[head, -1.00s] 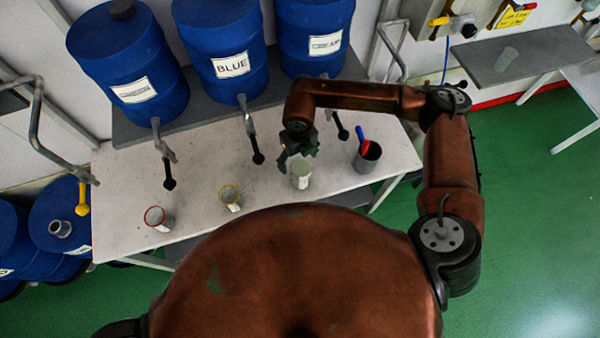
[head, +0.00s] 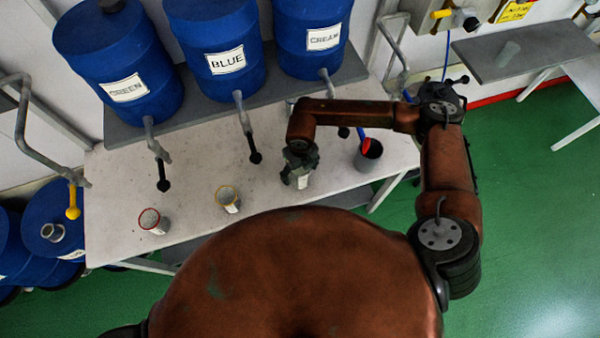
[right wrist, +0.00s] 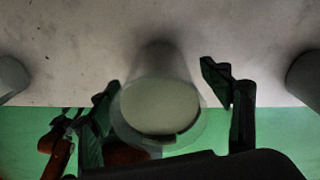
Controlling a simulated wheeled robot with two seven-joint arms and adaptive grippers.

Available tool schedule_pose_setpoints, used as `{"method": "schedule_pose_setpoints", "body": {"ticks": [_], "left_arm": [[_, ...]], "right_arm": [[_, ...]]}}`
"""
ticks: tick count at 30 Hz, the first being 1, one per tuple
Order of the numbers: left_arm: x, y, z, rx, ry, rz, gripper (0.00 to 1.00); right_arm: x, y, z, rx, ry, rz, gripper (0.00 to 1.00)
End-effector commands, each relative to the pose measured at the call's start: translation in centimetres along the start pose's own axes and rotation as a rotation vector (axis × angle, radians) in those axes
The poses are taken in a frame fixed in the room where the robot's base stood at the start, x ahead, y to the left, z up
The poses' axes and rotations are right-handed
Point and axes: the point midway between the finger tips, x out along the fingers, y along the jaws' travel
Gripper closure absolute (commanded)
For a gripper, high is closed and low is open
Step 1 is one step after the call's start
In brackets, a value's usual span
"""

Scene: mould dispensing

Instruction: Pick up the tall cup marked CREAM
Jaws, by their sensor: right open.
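A tall pale cup (head: 303,182) stands on the white table, mostly hidden by my right gripper (head: 300,160) in the head view. No marking on it is legible. In the right wrist view the same cup (right wrist: 158,108) shows its round pale top, between the two dark fingers of my right gripper (right wrist: 160,82). The fingers are spread, one on each side, with a visible gap at the right finger; contact on the left is hard to tell. My right gripper is open. My left gripper is not in view.
A red-rimmed cup (head: 152,220) and a yellow-rimmed cup (head: 228,198) stand to the left on the table (head: 190,190). A dark container (head: 369,155) with red and blue items stands to the right. Blue barrels marked GREEN (head: 125,65), BLUE (head: 215,45) and CREAM (head: 312,35) with taps line the back.

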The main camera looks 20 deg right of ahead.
Motion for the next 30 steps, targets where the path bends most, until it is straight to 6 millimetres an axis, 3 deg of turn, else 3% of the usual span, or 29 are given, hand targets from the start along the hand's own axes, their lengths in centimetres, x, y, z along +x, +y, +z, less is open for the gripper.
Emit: {"method": "schedule_pose_setpoints", "body": {"ticks": [3,9,30], "left_arm": [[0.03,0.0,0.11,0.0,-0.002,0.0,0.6],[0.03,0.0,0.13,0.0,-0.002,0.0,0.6],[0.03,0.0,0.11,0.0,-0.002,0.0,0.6]], "right_arm": [[1.05,0.02,-0.04,-0.001,0.0,0.0,0.28],[1.06,0.03,-0.01,-0.002,0.0,0.0,0.29],[1.02,0.07,-0.01,-0.001,0.0,0.001,0.77]]}}
